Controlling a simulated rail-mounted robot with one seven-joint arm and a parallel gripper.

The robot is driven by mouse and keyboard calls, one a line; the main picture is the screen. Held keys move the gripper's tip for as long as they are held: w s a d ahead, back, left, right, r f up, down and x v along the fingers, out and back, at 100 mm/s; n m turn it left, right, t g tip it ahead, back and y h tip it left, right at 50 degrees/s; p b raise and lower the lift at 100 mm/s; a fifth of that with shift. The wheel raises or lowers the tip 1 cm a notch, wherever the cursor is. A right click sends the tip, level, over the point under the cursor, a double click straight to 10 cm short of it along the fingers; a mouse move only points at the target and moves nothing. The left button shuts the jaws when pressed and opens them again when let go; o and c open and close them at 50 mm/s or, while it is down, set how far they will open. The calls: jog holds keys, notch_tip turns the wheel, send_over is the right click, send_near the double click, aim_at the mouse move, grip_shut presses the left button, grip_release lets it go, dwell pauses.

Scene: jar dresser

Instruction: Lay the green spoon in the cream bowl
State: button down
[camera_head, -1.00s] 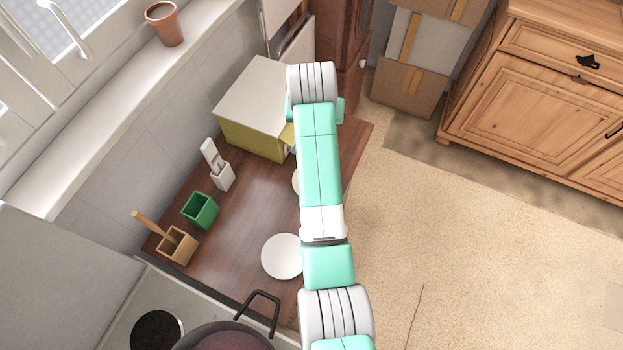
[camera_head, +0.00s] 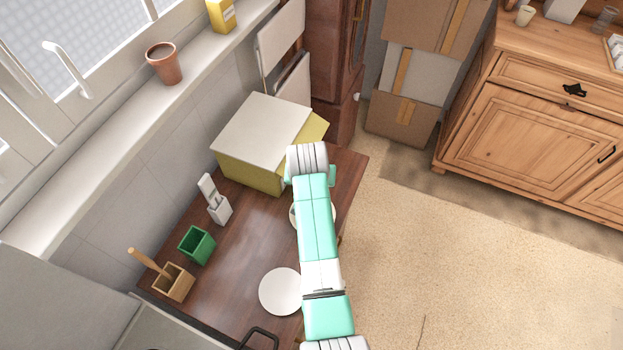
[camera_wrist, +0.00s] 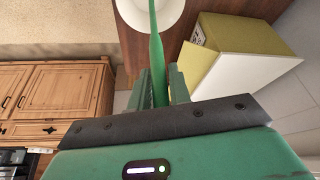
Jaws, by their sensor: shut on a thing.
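The cream bowl (camera_head: 294,217) stands on the brown wooden counter and is mostly hidden behind my arm in the head view. In the wrist view its pale round shape (camera_wrist: 173,12) shows at the top edge, partly cut off. The green spoon (camera_wrist: 156,50) is between the fingers of my gripper (camera_wrist: 160,86), which is shut on it. The spoon points away from the gripper, and its far end overlaps the bowl in the picture. I cannot tell whether it touches the bowl. The head view hides the spoon and fingertips.
A white plate (camera_head: 279,291) lies nearer on the counter. A yellow-green box with a pale top (camera_head: 252,176) stands beyond the bowl. A green cup (camera_head: 196,245), a wooden holder (camera_head: 173,283) and a white holder (camera_head: 219,210) line the left side. Open floor lies right.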

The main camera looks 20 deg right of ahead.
jog(key=c, duration=1.3)
grip_release()
jog(key=shift+f, duration=0.1)
